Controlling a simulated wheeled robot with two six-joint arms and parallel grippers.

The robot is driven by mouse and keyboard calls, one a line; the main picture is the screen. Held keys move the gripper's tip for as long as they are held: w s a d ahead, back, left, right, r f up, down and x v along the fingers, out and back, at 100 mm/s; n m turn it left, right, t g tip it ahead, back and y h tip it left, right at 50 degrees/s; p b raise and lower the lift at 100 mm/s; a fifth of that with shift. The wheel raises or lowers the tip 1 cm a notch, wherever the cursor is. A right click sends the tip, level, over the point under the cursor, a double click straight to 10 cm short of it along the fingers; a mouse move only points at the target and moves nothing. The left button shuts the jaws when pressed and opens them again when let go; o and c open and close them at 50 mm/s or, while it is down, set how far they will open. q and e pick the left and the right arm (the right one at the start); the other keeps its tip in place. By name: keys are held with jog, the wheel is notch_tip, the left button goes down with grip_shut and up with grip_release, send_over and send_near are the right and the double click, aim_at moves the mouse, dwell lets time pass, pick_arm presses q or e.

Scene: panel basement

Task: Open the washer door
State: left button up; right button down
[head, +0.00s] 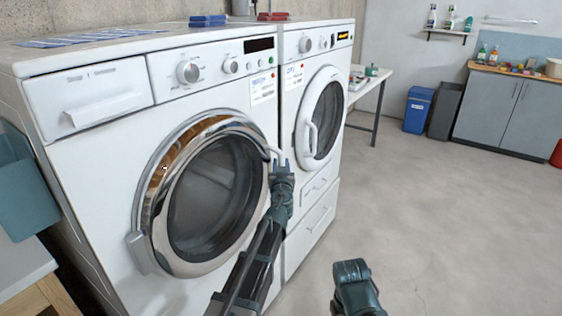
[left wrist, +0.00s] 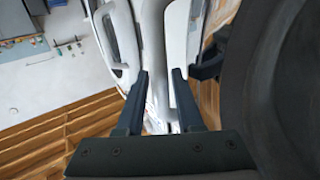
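The washer (head: 95,180) is the white front-loader at the left. Its round door (head: 150,215) has a chrome ring and dark glass, and looks closed. A pale curved handle (head: 272,151) sits at the door's right edge. My left gripper (head: 281,163) is at this handle and partly hides it. In the left wrist view its two fingers (left wrist: 161,74) are apart, with a pale bar (left wrist: 152,40) seen between them; I cannot tell whether they touch it. The dark door glass (left wrist: 285,90) fills the right there. My right gripper (head: 352,270) is low, over the floor, its fingers unclear.
A white dryer (head: 318,165) with a closed round door stands right against the washer. A teal bin (head: 22,185) is at the left edge. A table (head: 370,85), blue bin (head: 417,110) and grey cabinet (head: 500,110) stand farther back. The floor at right is clear.

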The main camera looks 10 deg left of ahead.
pick_arm(q)
jog(key=x, duration=0.2)
jog(key=shift+w+a, duration=0.1)
jog(key=shift+w, duration=0.3)
grip_shut()
dwell(1.1)
